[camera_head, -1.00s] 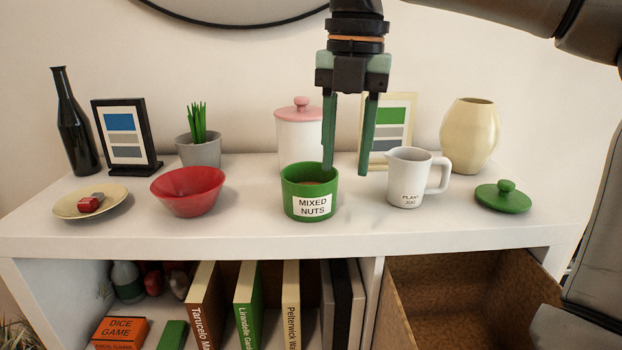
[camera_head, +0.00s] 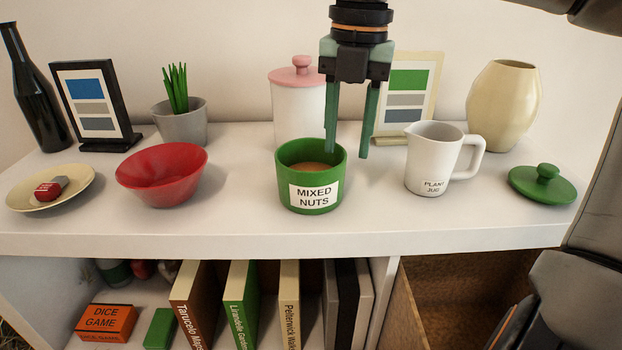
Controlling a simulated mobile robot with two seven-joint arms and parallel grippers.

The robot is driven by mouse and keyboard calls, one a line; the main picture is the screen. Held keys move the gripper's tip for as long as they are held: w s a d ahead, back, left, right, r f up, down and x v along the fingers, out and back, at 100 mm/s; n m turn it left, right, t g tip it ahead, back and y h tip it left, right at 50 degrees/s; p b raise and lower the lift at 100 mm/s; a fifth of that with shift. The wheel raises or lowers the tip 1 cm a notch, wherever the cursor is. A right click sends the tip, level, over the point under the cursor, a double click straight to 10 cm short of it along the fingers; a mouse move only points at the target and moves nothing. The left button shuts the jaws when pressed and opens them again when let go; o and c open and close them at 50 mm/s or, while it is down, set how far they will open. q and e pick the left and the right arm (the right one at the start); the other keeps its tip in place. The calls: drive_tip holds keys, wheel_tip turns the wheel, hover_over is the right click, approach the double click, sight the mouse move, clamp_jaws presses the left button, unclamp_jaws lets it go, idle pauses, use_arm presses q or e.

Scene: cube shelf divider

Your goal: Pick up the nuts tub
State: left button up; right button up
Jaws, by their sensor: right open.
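The nuts tub (camera_head: 313,205) is a round green tub with a white "MIXED NUTS" label. It stands upright and lidless on the white shelf top, with brown contents showing inside. My right gripper (camera_head: 347,156) points down with its two green fingers apart and nothing between them. Its left finger overlaps the tub's back right rim in the picture, and its right finger is to the right of the tub. I cannot tell whether the left finger is inside, above or behind the tub. My left gripper is not in view.
A white plant jug (camera_head: 430,165) stands right of the tub, and a green lid (camera_head: 543,185) lies further right. A red bowl (camera_head: 163,178) is to the left. A white jar with a pink lid (camera_head: 298,105) and a picture frame (camera_head: 408,90) stand behind. The shelf front is clear.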

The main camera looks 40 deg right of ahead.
sight(341, 179)
drive_tip(key=f, duration=0.7)
drive_tip(key=shift+w+a+f, duration=0.1)
drive_tip(key=shift+w+a, duration=0.1)
drive_tip(key=shift+w, duration=0.05)
clamp_jaws()
idle(1.1)
